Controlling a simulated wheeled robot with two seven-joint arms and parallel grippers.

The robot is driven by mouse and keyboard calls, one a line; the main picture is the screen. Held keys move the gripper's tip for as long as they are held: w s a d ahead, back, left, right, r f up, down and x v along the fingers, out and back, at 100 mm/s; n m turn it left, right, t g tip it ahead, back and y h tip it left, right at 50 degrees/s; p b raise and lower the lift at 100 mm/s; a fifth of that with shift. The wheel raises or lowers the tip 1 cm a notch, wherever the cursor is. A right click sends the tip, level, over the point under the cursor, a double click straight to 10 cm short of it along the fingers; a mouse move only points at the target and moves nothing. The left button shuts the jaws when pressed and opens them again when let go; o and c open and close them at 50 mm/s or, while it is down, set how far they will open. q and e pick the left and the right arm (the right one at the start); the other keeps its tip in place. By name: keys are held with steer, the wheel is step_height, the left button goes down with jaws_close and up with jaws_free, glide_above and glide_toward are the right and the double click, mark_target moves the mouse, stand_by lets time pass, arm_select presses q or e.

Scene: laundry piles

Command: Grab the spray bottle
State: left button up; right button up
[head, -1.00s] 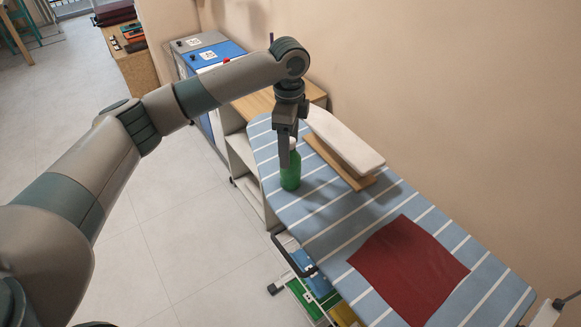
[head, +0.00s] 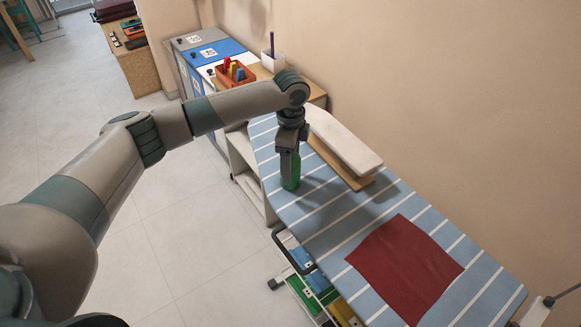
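The green spray bottle (head: 291,183) stands upright on the blue-and-white striped ironing board (head: 317,212), near its left edge. My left gripper (head: 288,172) points straight down over the bottle and hides its top and much of its body. Only green parts show beside and below the fingers. I cannot tell whether the fingers are closed on it. My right gripper is not in view.
A dark red cloth (head: 405,268) lies flat on the board's near part. A white sleeve board (head: 345,142) on a wooden base stands right of the bottle. Behind are an orange tray (head: 233,75), a white pen cup (head: 272,62) and lidded bins (head: 200,40).

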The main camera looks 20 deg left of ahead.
arm_select(q)
steer(key=shift+f, duration=0.75)
steer(key=shift+c, duration=0.7)
steer(key=c, duration=1)
steer(key=shift+c, duration=0.2)
